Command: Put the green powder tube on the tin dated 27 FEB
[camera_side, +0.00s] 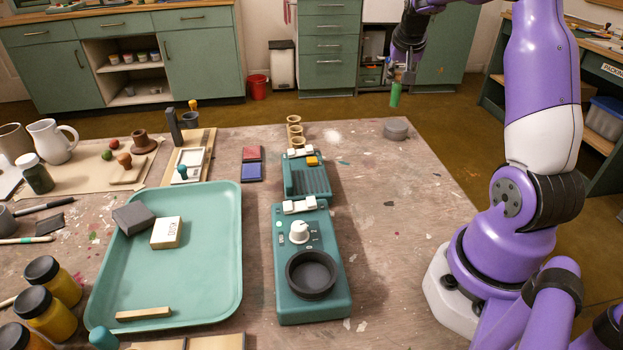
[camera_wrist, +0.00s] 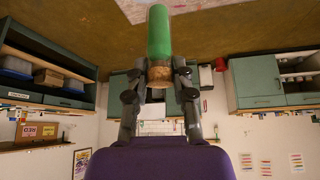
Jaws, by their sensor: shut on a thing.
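My gripper (camera_side: 402,75) is shut on the green powder tube (camera_side: 395,95), high near the table's back edge in the side view. The tube hangs roughly upright below the fingers. In the wrist view my gripper (camera_wrist: 158,78) grips the tube at its cork end (camera_wrist: 160,72), and the green body (camera_wrist: 159,32) points away from the fingers. A round grey tin (camera_side: 396,129) stands on the table's back right, below the tube and apart from it. No date can be read on it.
A teal scale with a dark pan (camera_side: 312,275) and another teal device (camera_side: 307,177) stand mid-table. A green tray (camera_side: 200,285) holds blocks at left. Small brown cups (camera_side: 295,130) stand near the back edge. The table around the grey tin is clear.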

